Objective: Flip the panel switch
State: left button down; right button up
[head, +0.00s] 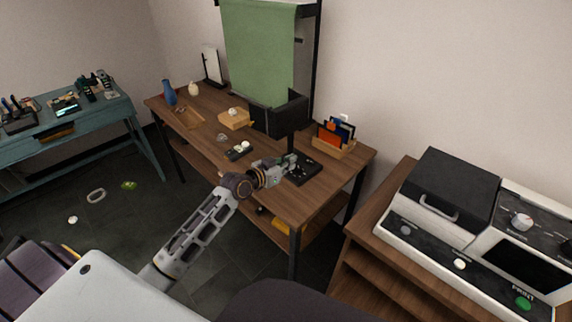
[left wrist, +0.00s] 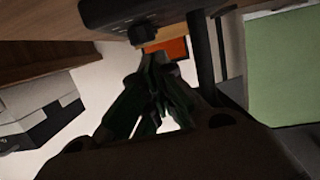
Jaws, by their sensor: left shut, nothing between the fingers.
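My left gripper (head: 288,163) reaches over the wooden table from the front, with its fingers shut and empty. Its tips are beside a flat black box (head: 304,170) on the table top; I cannot tell whether they touch it. In the left wrist view, which is turned upside down, the fingers (left wrist: 157,62) come together close to a black box (left wrist: 118,12) with a small knob-like part (left wrist: 143,34). I cannot make out the panel switch for certain or which way it is set. My right gripper is not in view.
The wooden table (head: 205,135) also holds a small black block with pale round tops (head: 238,151), an organizer (head: 336,146), a wooden box (head: 234,122), a blue vase (head: 169,93) and a green backdrop (head: 258,50). A black-and-white machine (head: 450,190) stands at right.

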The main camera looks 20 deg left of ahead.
pick_arm(q)
jog(key=shift+v, duration=0.85)
